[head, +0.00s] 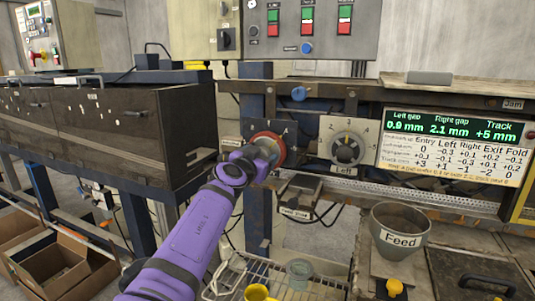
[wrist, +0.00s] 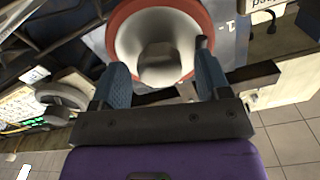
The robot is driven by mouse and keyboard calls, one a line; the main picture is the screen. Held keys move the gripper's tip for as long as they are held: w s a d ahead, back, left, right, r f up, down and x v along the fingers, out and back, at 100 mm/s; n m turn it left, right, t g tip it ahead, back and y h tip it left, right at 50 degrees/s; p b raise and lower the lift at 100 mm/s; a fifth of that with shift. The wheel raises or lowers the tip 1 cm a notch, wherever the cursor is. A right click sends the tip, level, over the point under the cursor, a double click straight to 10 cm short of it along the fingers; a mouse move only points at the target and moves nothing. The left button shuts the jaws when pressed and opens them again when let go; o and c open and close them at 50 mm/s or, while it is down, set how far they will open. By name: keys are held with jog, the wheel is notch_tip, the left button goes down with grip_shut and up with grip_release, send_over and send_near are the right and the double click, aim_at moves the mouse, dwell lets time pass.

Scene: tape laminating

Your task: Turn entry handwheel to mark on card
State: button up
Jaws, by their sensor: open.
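The entry handwheel (head: 268,137), with a red rim and grey face, is on the panel left of the "Left" dial; my gripper (head: 262,156) covers much of it. The card (head: 455,162) at right lists Entry, Left, Right, Exit and Fold values. The handwheel's own setting is not readable.
The "Left" dial (head: 347,148) sits close to the right. A green display (head: 445,126) above the card reads 0.9 mm, 2.1 mm and +5 mm. A "Feed" cup (head: 400,228) and a wire rack (head: 270,277) stand below. A dark cabinet (head: 130,130) is at left.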

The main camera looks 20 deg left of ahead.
jog(key=shift+w, duration=0.1)
jog(key=shift+c, duration=0.5)
jog(key=c, duration=0.8)
jog(key=shift+c, duration=0.2)
jog(key=shift+n, duration=0.3)
jog(key=shift+a+n, duration=0.1)
jog(key=shift+n, duration=7.4)
jog(key=shift+f, duration=0.1)
